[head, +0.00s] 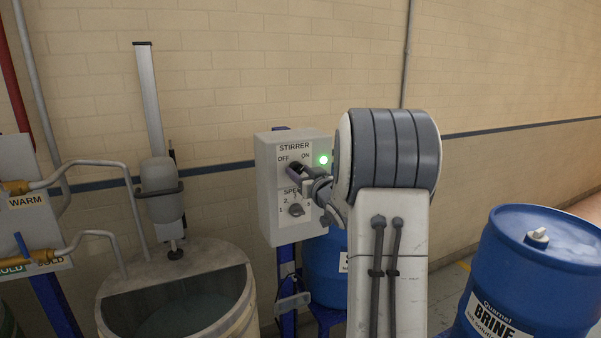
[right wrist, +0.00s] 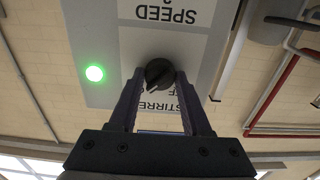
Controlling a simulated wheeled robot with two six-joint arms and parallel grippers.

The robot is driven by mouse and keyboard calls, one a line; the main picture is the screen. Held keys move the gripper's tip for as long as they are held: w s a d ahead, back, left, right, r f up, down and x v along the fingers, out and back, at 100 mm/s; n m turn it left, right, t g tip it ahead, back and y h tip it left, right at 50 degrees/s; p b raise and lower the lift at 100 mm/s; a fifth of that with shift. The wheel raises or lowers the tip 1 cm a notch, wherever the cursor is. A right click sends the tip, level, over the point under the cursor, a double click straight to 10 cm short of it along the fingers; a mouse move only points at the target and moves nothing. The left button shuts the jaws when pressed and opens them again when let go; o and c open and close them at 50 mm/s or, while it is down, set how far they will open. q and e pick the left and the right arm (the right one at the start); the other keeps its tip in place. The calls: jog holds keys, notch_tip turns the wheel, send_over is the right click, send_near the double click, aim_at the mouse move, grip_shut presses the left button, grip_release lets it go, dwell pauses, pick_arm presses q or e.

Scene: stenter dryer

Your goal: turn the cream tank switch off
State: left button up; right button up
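The grey stirrer box (head: 266,198) on a blue post stands beside the cream tank (head: 245,312). Its upper OFF/ON switch is mostly hidden by my right gripper (head: 297,173) in the head view. In the right wrist view, upside down, the dark round switch knob (right wrist: 159,73) sits between the fingertips of my right gripper (right wrist: 160,78). Its light pointer mark faces down-left there, which is the ON side. The fingers stand on both sides of the knob and look open, with little room; contact is unclear. The green lamp (head: 323,160) is lit. My left gripper is out of view.
A speed knob (head: 296,210) sits below the switch. A stirrer motor (head: 161,190) on a pole stands over the tank. Pipes with a WARM label (head: 27,201) are at left. A blue brine drum (head: 530,280) stands at right, another behind my arm.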

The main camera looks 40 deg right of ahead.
grip_shut()
jog(key=shift+f+n+b, duration=0.15)
jog(key=shift+n+b, duration=0.35)
jog(key=shift+b, duration=0.3)
jog(key=n+b, duration=0.7)
jog(key=b, duration=0.1)
jog(key=shift+f+n+b, duration=0.1)
jog(key=shift+n+b, duration=0.2)
jog(key=shift+b, duration=0.05)
jog(key=n+b, duration=0.3)
jog(key=n, duration=0.1)
jog(key=shift+b, duration=0.3)
jog(key=shift+n+b, duration=1.55)
jog(key=shift+n, duration=1.15)
jog(key=shift+r, duration=0.2)
jog(key=o, duration=0.8)
grip_release()
